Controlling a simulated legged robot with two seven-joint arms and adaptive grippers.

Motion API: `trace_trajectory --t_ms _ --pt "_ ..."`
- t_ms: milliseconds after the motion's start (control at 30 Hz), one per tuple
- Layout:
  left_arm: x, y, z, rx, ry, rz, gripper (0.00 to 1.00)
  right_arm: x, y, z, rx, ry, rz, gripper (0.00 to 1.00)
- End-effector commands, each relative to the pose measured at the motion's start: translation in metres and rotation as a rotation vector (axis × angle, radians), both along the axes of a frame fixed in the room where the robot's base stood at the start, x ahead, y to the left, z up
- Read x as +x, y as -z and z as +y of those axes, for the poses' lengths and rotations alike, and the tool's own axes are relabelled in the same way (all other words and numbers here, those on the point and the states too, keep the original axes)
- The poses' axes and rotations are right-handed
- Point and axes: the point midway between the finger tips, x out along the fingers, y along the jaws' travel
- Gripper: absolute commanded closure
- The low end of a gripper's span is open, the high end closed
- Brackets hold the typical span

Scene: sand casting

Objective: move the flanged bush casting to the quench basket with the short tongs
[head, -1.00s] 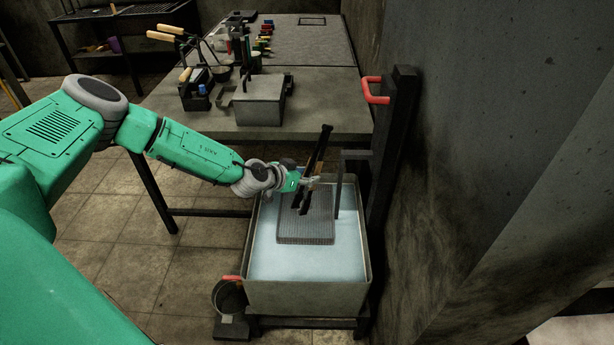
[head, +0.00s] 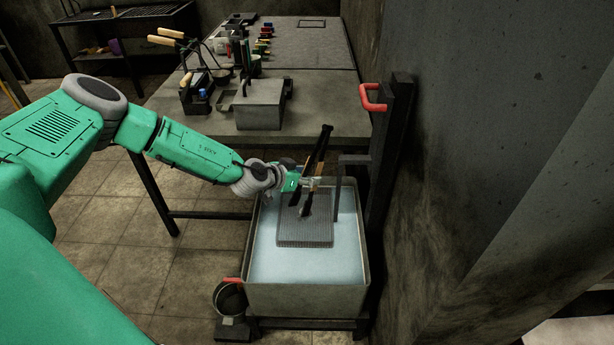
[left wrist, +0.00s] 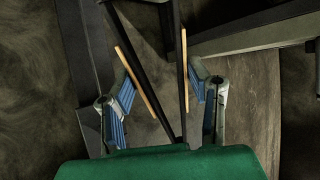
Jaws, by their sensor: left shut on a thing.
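My left gripper (head: 312,182) is shut on the short tongs (head: 322,145), black and steeply tilted, over the water tank. In the left wrist view, its blue-padded fingers (left wrist: 163,100) stand on both sides of the tongs' spread arms (left wrist: 150,62), which have tan strips. The tongs' lower ends reach down over the quench basket (head: 305,235), a grey mesh tray in the tank. A small greyish lump (head: 307,212) shows by the tongs' tip; it may be the flanged bush casting, but it is too small to tell. My right gripper is not in view.
The tank (head: 300,298) has a raised metal rim. A dark post with a red handle (head: 372,98) and a bracket (head: 352,160) stand close on the right, beside the wall. The workbench (head: 330,118) behind holds a grey box (head: 260,103) and tools.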

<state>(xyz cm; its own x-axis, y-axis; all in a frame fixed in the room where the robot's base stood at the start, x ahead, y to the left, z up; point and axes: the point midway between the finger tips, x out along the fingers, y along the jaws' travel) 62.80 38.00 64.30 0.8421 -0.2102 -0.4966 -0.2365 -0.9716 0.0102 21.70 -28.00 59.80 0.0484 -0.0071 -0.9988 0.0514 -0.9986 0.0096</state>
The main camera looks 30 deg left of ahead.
Motion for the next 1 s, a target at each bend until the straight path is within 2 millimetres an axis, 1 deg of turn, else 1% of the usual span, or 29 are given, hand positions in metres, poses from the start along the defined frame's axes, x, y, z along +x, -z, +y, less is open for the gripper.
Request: trace_trajectory --t_ms 33,400,500,567,700,1000 --pt "0.001 -0.017 0.0 0.0 -0.001 -0.003 0.63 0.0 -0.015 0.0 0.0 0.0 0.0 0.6" --pt "0.001 -0.073 0.0 -0.002 -0.001 -0.003 0.63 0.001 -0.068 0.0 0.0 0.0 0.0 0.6" --pt "0.001 -0.084 0.001 -0.001 -0.001 -0.003 0.63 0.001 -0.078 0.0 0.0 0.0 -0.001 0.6" --pt "0.001 -0.086 0.001 -0.001 -0.001 -0.003 0.63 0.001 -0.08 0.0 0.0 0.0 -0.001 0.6" --pt "0.001 -0.083 0.001 -0.001 -0.001 -0.002 0.63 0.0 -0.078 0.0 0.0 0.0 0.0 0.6" --pt "0.001 -0.083 0.001 -0.001 -0.001 -0.002 0.63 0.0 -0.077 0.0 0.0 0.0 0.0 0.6"
